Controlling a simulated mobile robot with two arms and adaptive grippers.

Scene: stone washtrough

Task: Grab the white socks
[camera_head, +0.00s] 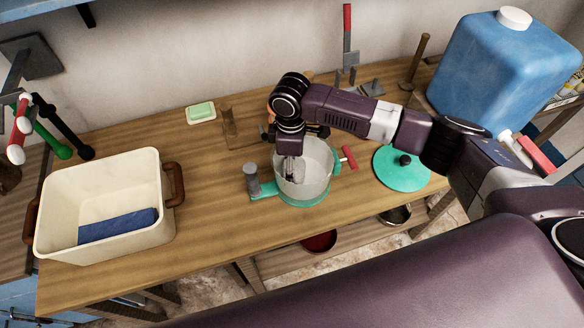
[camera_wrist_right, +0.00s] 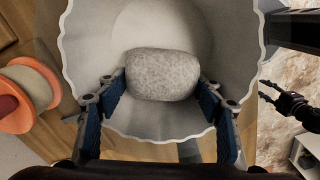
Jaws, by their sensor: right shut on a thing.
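The white socks show as a pale grey-white rounded bundle (camera_wrist_right: 162,75) in the right wrist view. My right gripper (camera_head: 293,168) reaches down into a clear tub (camera_head: 318,180) with a teal base on the wooden table. Its two blue-padded fingers are shut on the bundle from both sides, inside the tub's wavy rim. In the head view the gripper hides most of the bundle. My left gripper (camera_wrist_right: 280,98) shows small at the right of the wrist view, outside the tub, with its fingers apart and empty. It is not in the head view.
A cream basin (camera_head: 105,240) with a blue block (camera_head: 118,225) stands at left. A teal lid (camera_head: 402,175) lies right of the tub, near a large blue canister (camera_head: 500,75). A soap dish (camera_head: 201,113) sits behind. The table between basin and tub is clear.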

